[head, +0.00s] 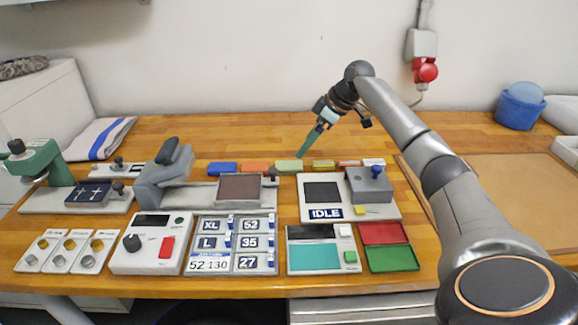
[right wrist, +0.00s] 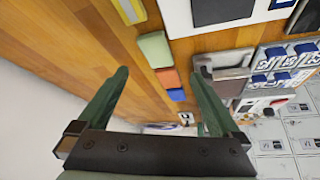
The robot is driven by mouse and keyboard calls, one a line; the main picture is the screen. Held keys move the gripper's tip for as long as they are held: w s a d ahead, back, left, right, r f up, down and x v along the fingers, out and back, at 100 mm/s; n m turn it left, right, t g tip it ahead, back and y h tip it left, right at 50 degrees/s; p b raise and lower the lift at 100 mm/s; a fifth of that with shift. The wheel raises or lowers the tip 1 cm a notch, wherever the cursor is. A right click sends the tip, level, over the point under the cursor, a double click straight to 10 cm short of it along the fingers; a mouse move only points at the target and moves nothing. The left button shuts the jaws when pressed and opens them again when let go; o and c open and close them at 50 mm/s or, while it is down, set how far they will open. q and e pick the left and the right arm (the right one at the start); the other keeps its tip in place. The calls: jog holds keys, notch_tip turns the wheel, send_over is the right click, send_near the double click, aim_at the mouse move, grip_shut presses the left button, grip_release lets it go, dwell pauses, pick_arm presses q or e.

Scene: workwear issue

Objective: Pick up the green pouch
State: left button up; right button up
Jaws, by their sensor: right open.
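The green pouch (head: 289,166) lies flat on the wooden bench in a row of small coloured items, between an orange one and a yellow one. It also shows in the right wrist view (right wrist: 155,49), just beyond the fingertips and roughly between their lines. My right gripper (head: 301,153) is above the row, close to the green pouch, with its fingers pointing down. In the right wrist view the two green fingers (right wrist: 161,74) are wide apart with nothing between them. I cannot tell the exact height above the pouch. My left gripper is not in view.
An orange item (head: 255,167) and a blue item (head: 222,168) lie left of the pouch, a yellow item (head: 323,165) right of it. The IDLE device (head: 310,205) and a grey machine (head: 180,190) stand in front. The bench behind the row is clear.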

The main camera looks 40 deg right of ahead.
aim_at(290, 165)
jog(key=x, duration=0.9)
jog(key=shift+w+d+f, duration=0.2)
jog(key=shift+d, duration=0.05)
jog(key=c, duration=1.3)
jog(key=shift+r, duration=0.1)
